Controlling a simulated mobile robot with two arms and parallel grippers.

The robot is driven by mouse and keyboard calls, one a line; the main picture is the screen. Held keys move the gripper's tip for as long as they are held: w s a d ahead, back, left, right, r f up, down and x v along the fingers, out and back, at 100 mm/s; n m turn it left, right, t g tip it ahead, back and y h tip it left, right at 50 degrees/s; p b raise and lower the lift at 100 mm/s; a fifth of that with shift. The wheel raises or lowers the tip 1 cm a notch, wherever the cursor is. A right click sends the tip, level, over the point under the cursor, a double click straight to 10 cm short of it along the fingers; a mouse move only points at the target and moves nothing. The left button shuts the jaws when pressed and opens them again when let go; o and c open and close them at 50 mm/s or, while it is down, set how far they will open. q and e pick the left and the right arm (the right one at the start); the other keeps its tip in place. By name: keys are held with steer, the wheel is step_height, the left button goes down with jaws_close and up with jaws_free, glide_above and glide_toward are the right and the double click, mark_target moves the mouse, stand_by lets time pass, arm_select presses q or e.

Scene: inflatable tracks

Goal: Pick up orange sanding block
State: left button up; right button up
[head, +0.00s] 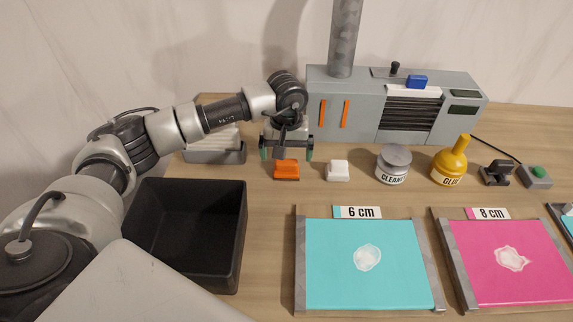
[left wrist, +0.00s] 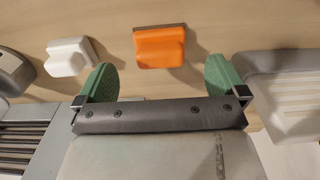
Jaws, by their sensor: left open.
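The orange sanding block (head: 286,170) lies on the wooden table, in front of my left gripper (head: 286,152) in the head view. In the left wrist view the orange block (left wrist: 160,46) lies between and beyond the green fingertips of the left gripper (left wrist: 160,80). The left gripper is open and empty, with a clear gap around the block, apart from it. My right gripper is not in view.
A white block (head: 337,171) lies just right of the orange one, with a cleaner tin (head: 394,166) and yellow glue bottle (head: 450,163) beyond. A black bin (head: 240,230) stands front left. A grey machine (head: 345,112) stands behind. Cyan (head: 330,285) and pink (head: 500,285) sheets lie in front.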

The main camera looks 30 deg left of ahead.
mark_target(287, 161)
arm_select(q)
step_height(287, 161, down, 5)
steer(key=shift+w+a+p, duration=0.1)
steer(key=shift+w+p, duration=0.05)
steer(key=shift+p, duration=0.65)
steer(key=shift+f, duration=0.5)
steer(key=c, duration=1)
steer(key=shift+c, duration=0.2)
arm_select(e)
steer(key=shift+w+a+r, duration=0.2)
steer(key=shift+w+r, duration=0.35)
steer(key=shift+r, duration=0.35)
arm_select(q)
steer(key=shift+r, duration=0.15)
steer(key=r, duration=0.1)
steer(key=r+b, duration=0.1)
steer(key=r, duration=0.2)
steer(key=shift+w+d, duration=0.15)
steer(key=shift+d, duration=0.1)
steer(key=w+d+r+b, duration=0.1)
steer(key=d+r+b, duration=0.2)
steer(key=d+r, duration=0.3)
steer(key=d, duration=0.5)
steer(key=shift+w+r, duration=0.4)
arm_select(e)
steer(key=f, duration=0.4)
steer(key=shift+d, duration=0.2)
